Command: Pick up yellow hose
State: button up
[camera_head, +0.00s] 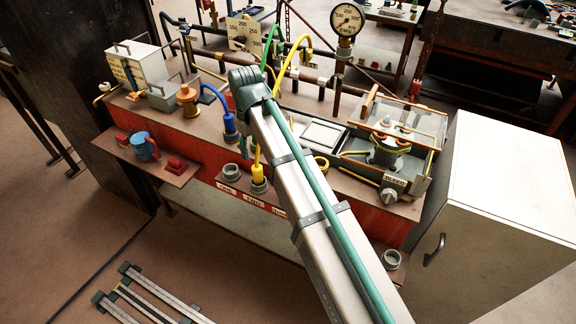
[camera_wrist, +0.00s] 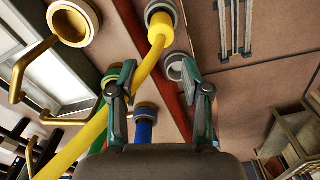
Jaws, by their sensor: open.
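The yellow hose (camera_head: 291,65) arches over the bench behind my arm in the head view. Its yellow end fitting (camera_head: 258,174) stands upright in a grey collar on the bench front. In the wrist view the yellow hose (camera_wrist: 151,62) runs diagonally from its fitting at the top to the lower left. My gripper (camera_wrist: 158,78) is open, its two teal fingers apart. The hose crosses the gap between them, nearer the left finger; I cannot tell if it touches. In the head view my arm hides most of the gripper.
A blue hose (camera_head: 216,94) and a green hose (camera_head: 268,45) rise close by. A pressure gauge (camera_head: 347,19) stands behind. A clear-lidded box (camera_head: 410,122) sits on the bench's right, with a white cabinet (camera_head: 508,178) beside it.

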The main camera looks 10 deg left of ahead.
aim_at(256, 167)
jog(key=shift+s+d+f, duration=0.15)
jog(key=shift+s+d, duration=0.05)
jog(key=shift+d, duration=0.15)
jog(key=shift+s+f+n, duration=0.2)
jog(key=shift+f+n, duration=0.05)
jog(key=shift+n, duration=0.05)
notch_tip(256, 167, down, 5)
jog(key=shift+a+r+p, duration=0.1)
jog(key=shift+p, duration=0.6)
jog(key=shift+f+p, duration=0.55)
jog(key=shift+f, duration=0.25)
jog(key=shift+f+p, duration=0.55)
jog(key=shift+f, duration=1.3)
grip_shut()
